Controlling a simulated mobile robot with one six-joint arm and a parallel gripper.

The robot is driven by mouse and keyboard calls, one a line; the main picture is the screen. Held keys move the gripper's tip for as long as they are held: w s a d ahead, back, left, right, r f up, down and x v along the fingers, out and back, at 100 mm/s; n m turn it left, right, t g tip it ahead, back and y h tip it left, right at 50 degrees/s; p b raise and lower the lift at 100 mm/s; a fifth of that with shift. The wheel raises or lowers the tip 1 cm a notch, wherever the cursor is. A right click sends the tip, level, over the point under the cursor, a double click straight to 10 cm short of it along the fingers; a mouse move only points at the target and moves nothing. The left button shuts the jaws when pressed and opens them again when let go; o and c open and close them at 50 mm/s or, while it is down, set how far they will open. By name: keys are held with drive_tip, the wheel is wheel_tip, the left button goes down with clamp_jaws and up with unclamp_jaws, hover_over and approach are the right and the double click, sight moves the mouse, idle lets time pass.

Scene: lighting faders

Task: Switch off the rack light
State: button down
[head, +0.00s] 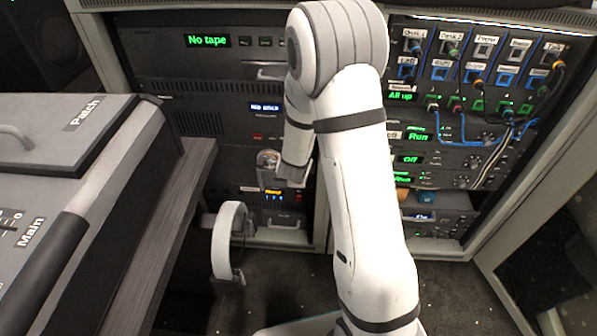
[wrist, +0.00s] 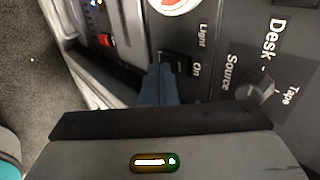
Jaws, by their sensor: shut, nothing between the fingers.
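In the wrist view, a dark panel carries the rack light switch (wrist: 177,62), a small black rocker beside the words "Light" and "On". My gripper (wrist: 160,72) shows as dark blue fingers, shut and empty, with the tips right beside the switch and overlapping its edge. I cannot tell whether they touch it. The fingers partly hide the switch, and its position cannot be read. In the head view, my arm covers part of the rack, and the fingers and the switch cannot be made out.
A "Source" knob (wrist: 255,90) sits right of the switch in the wrist view, and a red button (wrist: 105,40) to the left. In the head view, the desk (head: 60,160) stands left, and a right-hand rack holds a patch panel (head: 485,75) with cables.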

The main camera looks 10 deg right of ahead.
drive_tip(key=shift+f, duration=0.1)
drive_tip(key=shift+w+d+f+b, duration=0.1)
drive_tip(key=shift+w+f+b, duration=0.2)
drive_tip(key=shift+b, duration=0.75)
drive_tip(key=shift+r, duration=0.15)
